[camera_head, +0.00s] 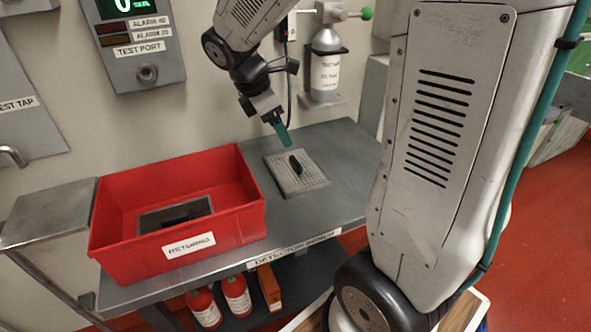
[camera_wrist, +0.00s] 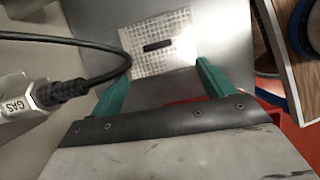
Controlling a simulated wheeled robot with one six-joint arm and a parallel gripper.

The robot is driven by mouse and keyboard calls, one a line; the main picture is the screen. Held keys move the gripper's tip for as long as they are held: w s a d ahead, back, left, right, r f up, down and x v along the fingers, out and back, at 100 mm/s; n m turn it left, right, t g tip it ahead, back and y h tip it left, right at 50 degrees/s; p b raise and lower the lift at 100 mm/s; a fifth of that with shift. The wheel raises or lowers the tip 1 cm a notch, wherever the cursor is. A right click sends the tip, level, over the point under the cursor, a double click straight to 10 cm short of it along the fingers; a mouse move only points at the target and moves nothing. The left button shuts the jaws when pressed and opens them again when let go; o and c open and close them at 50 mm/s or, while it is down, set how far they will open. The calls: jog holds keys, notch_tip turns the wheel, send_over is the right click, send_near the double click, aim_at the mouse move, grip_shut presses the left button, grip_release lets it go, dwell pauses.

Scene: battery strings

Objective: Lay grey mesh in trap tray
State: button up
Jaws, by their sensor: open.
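A square, pale grey mesh (camera_head: 310,177) with a black bar-shaped grip on it lies flat on the bench. It also shows beyond my fingertips in the wrist view (camera_wrist: 180,28). My gripper (camera_head: 282,136) is above the bench, just behind the mesh and apart from it. In the wrist view its two green fingers (camera_wrist: 160,75) are spread with nothing between them. No tray is labelled as the trap tray. A red tray (camera_head: 180,244), whose label seems to read RETURNS, stands to the left. A dark grey flat piece (camera_head: 160,217) with something black on it lies inside.
The detector bench (camera_head: 345,150) has bare room around the mesh. A gas bottle (camera_head: 327,70) hangs on the wall behind. A black cable (camera_wrist: 85,45) crosses the left of the wrist view. Red bottles (camera_head: 237,295) stand on the lower shelf.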

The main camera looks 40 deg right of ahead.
aim_at(295, 161)
jog(key=x, duration=1.2)
jog(key=shift+w+d+f, duration=0.1)
jog(key=shift+w+f, duration=0.2)
jog(key=c, duration=1.5)
jog(key=shift+r, duration=0.1)
